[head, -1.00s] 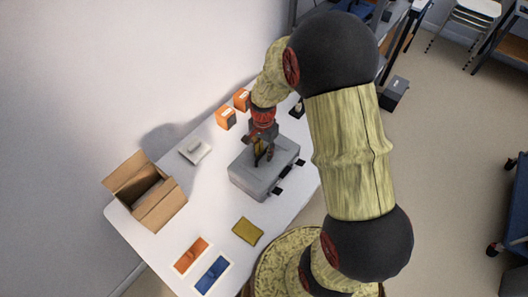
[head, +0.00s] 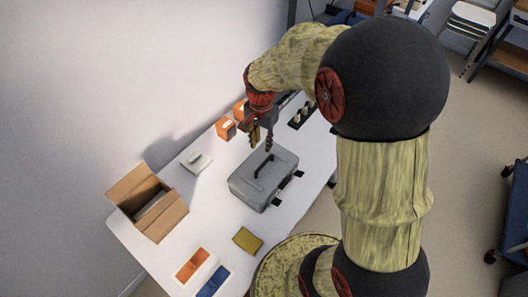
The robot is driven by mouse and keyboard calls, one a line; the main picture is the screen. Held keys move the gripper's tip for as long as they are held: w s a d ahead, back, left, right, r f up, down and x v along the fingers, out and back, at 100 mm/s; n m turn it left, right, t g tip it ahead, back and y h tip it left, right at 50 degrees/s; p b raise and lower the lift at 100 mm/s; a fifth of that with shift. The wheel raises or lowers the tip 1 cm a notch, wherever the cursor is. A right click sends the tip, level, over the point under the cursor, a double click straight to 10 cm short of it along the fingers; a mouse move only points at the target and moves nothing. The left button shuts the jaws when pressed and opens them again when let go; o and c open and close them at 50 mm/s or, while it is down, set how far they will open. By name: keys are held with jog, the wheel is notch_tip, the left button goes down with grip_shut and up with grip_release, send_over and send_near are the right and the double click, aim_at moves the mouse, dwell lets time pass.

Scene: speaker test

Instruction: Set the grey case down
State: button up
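The grey case (head: 262,190) lies flat on the white table (head: 215,215), its dark handle (head: 263,165) on top and dark latches on the side facing right. My gripper (head: 262,146) is above the far end of the case, apart from the handle. Its two fingers are spread with a gap between them and nothing in it.
An open cardboard box (head: 150,203) stands at the left. Orange boxes (head: 226,128) stand behind my gripper. A small white device (head: 196,162) lies by the wall. A yellow cloth (head: 247,240), an orange tray (head: 192,265) and a blue tray (head: 213,282) lie near the front edge.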

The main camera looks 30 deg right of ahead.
jog(key=s+a+r+n+t, duration=0.2)
jog(key=s+a+r+n, duration=0.2)
jog(key=s+r+n, duration=0.2)
jog(key=s+a+r+n+t, duration=0.3)
jog(key=s+r+n, duration=0.3)
jog(key=s+r, duration=0.5)
jog(key=shift+s+a+r+n, duration=0.15)
jog(key=shift+a+r+n, duration=0.15)
jog(key=shift+a+r, duration=0.6)
jog(key=shift+r, duration=0.1)
